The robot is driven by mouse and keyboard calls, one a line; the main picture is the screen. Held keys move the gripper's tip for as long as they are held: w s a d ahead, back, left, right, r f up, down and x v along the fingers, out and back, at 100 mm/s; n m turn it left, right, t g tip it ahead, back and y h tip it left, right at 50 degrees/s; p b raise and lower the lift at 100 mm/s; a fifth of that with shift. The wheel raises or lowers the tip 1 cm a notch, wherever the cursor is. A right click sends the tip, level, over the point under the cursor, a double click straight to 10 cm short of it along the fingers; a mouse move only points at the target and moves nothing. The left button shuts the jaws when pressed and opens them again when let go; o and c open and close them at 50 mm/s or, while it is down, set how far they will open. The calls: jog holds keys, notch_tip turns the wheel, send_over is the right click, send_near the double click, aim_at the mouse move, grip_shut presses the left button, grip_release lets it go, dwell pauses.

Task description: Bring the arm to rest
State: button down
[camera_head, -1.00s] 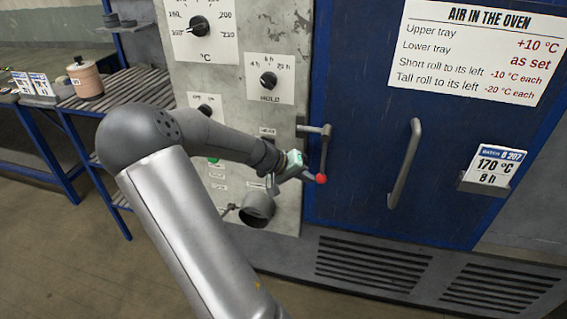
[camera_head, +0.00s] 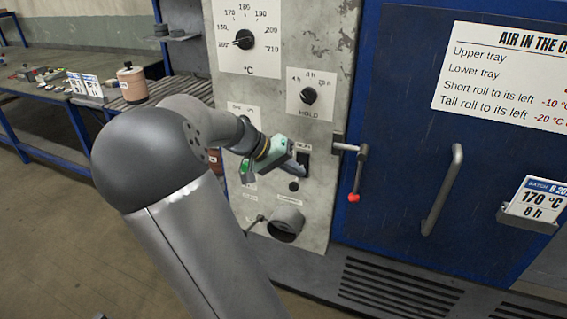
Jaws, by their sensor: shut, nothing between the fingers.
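My arm reaches up from the bottom of the head view and bends at its dark elbow toward the grey control panel (camera_head: 340,60). My gripper (camera_head: 302,166) is shut and empty. It hangs in front of the lower panel, close to a small dark switch area, left of the oven door latch. I cannot tell whether it touches the panel. The latch handle (camera_head: 360,170) with its red knob hangs down beside the blue oven door (camera_head: 400,160), which looks closed.
The door has a grey pull handle (camera_head: 442,190) and a batch card (camera_head: 535,199) reading 170 °C, 8 h. The panel carries a temperature knob (camera_head: 244,39) and a hold knob (camera_head: 309,95). A workbench (camera_head: 50,125) with a copper-coloured roll (camera_head: 132,84) stands at left. Floor shows at lower left.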

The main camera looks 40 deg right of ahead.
jog(key=shift+w+a+r, duration=0.1)
jog(key=s+a+f+n+t+y, duration=0.2)
jog(key=a+f+n+y, duration=0.1)
jog(key=a, duration=0.5)
jog(key=s+a+f+n+t+y, duration=0.1)
jog(key=a+f+n+t+y, duration=0.2)
jog(key=a, duration=0.6)
jog(key=s+a+n+y, duration=0.1)
jog(key=s+a, duration=0.3)
jog(key=a, duration=0.4)
jog(key=s+a+n+y, duration=0.1)
jog(key=s+a+n, duration=0.3)
jog(key=a, duration=0.3)
jog(key=shift+s+a+f+t+y, duration=0.3)
jog(key=shift+s+a+f+t, duration=0.1)
jog(key=shift+s, duration=0.15)
